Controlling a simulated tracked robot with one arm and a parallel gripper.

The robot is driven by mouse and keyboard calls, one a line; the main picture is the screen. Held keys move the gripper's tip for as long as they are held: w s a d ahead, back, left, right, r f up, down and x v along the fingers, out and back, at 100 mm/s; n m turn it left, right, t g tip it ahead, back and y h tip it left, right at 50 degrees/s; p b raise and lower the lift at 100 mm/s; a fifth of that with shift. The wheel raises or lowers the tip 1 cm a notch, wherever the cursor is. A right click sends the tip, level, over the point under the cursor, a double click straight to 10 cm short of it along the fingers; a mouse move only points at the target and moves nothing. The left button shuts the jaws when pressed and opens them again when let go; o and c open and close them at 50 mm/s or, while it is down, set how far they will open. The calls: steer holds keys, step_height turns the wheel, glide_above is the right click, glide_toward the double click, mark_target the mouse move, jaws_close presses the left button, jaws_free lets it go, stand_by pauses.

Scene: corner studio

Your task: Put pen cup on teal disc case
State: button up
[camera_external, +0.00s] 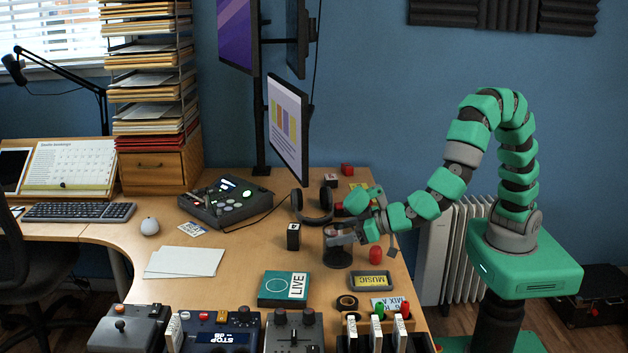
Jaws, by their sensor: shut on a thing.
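The teal disc case (275,291), with a white strip marked LIVE, lies flat on the desk near the middle. The dark round pen cup (337,259) is behind and to the right of it, apart from it. My gripper (342,237) is at the top of the cup, reaching in from the right, and is shut on it. The fingers hide part of the cup's upper side. I cannot tell whether the cup's base touches the desk.
A black block marked 4 (293,237) stands left of the cup, and a red piece (375,254) stands right of it. Headphones (312,208) are behind. Control boxes (295,332) line the front edge.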

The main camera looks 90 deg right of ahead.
steer(key=w+a+f+b, duration=0.1)
steer(key=w+a, duration=0.3)
steer(key=w, duration=0.9)
steer(key=shift+w+f+b, duration=0.15)
steer(key=shift+w+b, duration=0.25)
steer(key=shift+b, duration=0.1)
step_height(320, 180, down, 4)
steer(key=shift+w+r+b, duration=0.15)
steer(key=shift+b, duration=1.05)
steer(key=shift+r, duration=0.1)
steer(key=o, duration=1.3)
